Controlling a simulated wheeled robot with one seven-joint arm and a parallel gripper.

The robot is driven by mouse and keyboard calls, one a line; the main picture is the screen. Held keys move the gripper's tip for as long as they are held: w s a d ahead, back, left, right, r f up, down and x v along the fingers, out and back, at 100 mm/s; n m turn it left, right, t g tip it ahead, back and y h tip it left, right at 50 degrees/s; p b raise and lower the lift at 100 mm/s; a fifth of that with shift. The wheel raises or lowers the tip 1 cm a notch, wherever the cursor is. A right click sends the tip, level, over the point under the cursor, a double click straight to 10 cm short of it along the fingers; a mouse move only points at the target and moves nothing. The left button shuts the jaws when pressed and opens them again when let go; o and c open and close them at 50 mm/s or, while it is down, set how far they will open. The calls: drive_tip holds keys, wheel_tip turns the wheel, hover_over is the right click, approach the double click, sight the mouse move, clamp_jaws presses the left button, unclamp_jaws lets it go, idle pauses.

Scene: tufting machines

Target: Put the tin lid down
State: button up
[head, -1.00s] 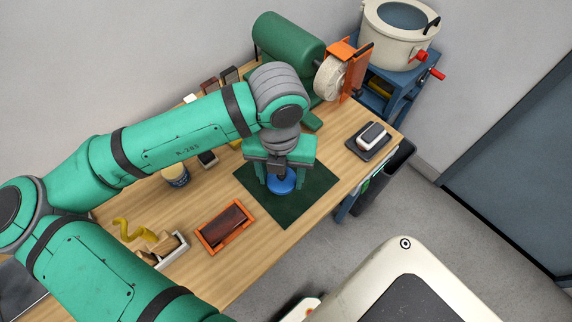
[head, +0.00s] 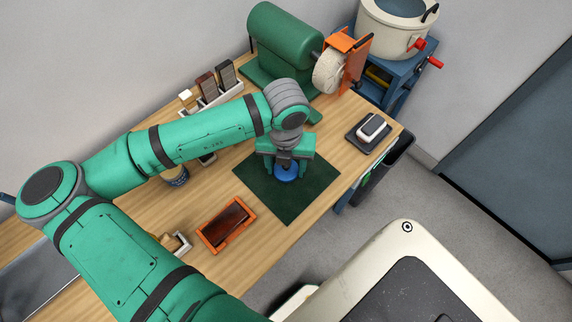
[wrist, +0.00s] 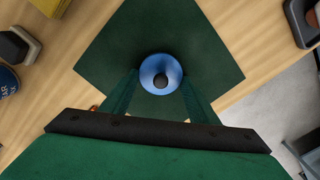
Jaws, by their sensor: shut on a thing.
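The tin lid (head: 286,172) is a round blue disc with a dark knob at its centre. It also shows in the wrist view (wrist: 152,82), between my fingers. My gripper (head: 286,162) points down over the dark green mat (head: 310,195) and is shut on the lid. In the wrist view my gripper (wrist: 160,84) has a finger on each side of the lid. The lid is over the mat; whether it touches the mat I cannot tell. My fingers hide part of its rim.
A blue tin (head: 175,176) stands left of the mat, partly behind my arm. An orange tray (head: 212,238) lies in front. A dark tray with a white block (head: 371,127) sits at the right table edge. A green machine (head: 284,42) stands behind.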

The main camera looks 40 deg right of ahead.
sight(285, 167)
drive_tip(key=shift+f, duration=0.15)
drive_tip(key=o, duration=1)
wheel_tip(285, 167, up, 12)
drive_tip(key=shift+r, duration=0.2)
idle(0.4)
